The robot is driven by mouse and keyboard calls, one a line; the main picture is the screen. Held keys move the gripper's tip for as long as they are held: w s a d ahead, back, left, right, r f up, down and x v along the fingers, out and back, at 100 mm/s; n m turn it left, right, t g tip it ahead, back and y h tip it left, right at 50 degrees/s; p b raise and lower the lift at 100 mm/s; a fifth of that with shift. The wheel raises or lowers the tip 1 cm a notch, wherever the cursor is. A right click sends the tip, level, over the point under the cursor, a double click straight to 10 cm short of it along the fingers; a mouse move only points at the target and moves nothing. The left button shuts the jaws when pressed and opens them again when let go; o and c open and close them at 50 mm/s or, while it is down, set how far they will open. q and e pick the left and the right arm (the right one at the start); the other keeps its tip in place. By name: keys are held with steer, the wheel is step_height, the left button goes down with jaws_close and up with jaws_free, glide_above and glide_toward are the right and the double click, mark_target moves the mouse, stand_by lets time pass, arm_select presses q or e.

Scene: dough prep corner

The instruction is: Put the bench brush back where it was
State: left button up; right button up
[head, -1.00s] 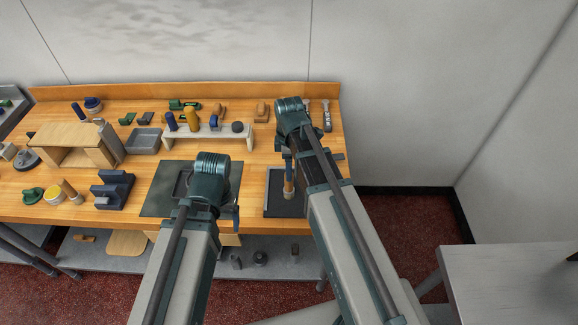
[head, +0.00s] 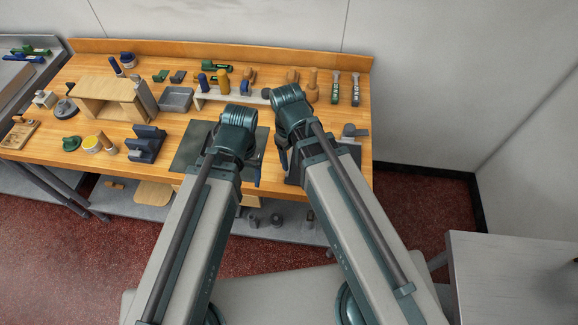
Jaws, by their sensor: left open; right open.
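I cannot pick out the bench brush with certainty; my arms cover part of the bench front. My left gripper (head: 258,172) is over the dark mat (head: 192,150) at the front middle of the wooden bench (head: 215,183). My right gripper (head: 284,152) is just right of it, near the dark tray (head: 293,178) at the front right, which my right arm mostly hides. Both grippers are open. Their fingertips are small and partly covered, and I see nothing held.
A pale rack (head: 208,97) with upright handles stands behind the mat. Wooden pegs (head: 313,85) and two grey tools (head: 345,88) are at the back right. A wooden box (head: 105,101) and dark blue block (head: 147,142) are left. A grey table (head: 515,270) stands at right.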

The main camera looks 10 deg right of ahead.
steer(key=s+m, duration=0.1)
steer(key=s+a+m, duration=0.1)
steer(key=s, duration=0.1)
steer(key=s+a+m, duration=0.1)
steer(key=shift+s+a+m, duration=0.15)
steer(key=shift+s+m, duration=0.15)
steer(key=shift+m, duration=0.1)
